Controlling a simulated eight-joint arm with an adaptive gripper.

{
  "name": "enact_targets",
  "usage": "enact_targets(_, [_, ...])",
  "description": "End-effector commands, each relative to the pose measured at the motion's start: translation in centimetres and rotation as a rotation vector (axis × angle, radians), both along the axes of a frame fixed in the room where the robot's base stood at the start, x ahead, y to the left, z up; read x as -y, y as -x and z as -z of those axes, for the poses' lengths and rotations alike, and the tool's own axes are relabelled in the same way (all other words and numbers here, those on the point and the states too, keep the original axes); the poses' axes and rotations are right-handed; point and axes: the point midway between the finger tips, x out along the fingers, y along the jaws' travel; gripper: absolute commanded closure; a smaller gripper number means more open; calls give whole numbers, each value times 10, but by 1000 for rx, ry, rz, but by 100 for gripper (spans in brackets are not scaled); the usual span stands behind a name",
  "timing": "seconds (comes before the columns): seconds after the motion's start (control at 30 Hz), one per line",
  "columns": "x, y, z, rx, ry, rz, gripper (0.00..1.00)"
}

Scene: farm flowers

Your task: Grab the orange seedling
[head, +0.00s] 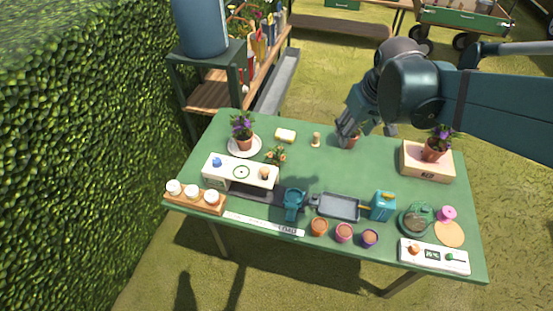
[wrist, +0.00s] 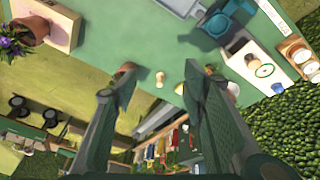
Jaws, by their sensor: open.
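A small plant with orange blooms (head: 275,155) stands behind the white box near the table's left middle; it is the only orange-flowered plant I can make out. In the wrist view, only a bit of foliage (wrist: 211,68) shows beside the right finger, and I cannot tell its colour. My gripper (head: 366,130) is open and empty above the table's back middle, right of that plant and well apart from it. A terracotta pot (head: 351,141) is close below my gripper, partly hidden by it. In the wrist view my gripper (wrist: 160,82) shows its two fingers wide apart.
Purple flowers stand in a pot (head: 244,143) at left and another (head: 434,152) on a wooden box at right. A white box (head: 225,172), a grey tray (head: 338,208) and a blue watering can (head: 382,206) occupy the front. The table (head: 330,172) is bare around its middle.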

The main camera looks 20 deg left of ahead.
Motion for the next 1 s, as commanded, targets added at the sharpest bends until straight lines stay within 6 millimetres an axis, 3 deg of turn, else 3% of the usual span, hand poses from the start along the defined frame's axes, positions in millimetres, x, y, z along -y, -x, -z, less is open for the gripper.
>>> enact_targets(0.47, [-72,-45,44,-81,50,-166,58])
enact_targets(1.0, [-159,-79,114,-171,107,-355,58])
